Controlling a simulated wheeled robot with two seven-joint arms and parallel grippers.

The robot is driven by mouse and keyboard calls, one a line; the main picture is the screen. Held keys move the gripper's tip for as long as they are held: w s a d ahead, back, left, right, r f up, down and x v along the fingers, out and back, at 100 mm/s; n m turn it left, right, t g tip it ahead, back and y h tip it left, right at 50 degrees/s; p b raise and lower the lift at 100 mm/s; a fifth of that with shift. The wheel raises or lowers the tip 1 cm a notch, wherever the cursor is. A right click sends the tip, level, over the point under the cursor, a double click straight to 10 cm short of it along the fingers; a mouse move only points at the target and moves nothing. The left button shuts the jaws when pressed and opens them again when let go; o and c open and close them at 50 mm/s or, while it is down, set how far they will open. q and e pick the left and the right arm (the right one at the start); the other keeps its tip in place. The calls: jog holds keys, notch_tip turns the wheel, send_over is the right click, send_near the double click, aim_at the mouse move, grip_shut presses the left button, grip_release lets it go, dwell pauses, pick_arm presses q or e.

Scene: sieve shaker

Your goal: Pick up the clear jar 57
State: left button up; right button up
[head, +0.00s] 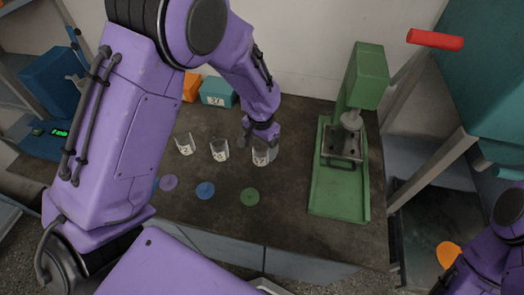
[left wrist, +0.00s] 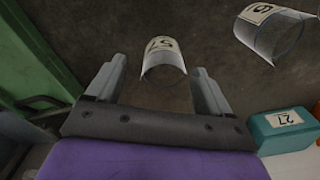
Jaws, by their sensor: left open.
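The clear jar 57 (left wrist: 163,65) sits between the two fingers of my left gripper (left wrist: 160,80) in the left wrist view, with its label near the far rim. Gaps show between the jar and the fingers. In the head view the jar (head: 260,156) is the rightmost of three in a row on the dark bench. My left gripper (head: 259,139) is open there, reaching down from behind the jar. It partly hides the jar's back. My right gripper is out of view; only part of that arm shows at the lower right.
Two other clear jars (head: 219,150) (head: 184,144) stand to the left. Purple, blue (head: 205,190) and green (head: 250,197) discs lie in front. A teal box (head: 217,92) and orange box (head: 192,87) are behind. A green press (head: 340,190) stands at right.

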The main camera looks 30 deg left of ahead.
aim_at(261, 154)
pick_arm(q)
jog(key=f, duration=0.2)
jog(key=f+p, duration=0.1)
jog(key=f, duration=0.1)
jog(key=w+f, duration=0.1)
jog(key=f, duration=0.1)
jog(key=shift+a, duration=0.3)
jog(key=shift+s+r, duration=0.15)
jog(key=shift+s, duration=0.05)
jog(key=shift+c, duration=0.3)
jog(key=c, duration=1)
jog(key=shift+w, duration=0.1)
jog(key=shift+c, duration=0.2)
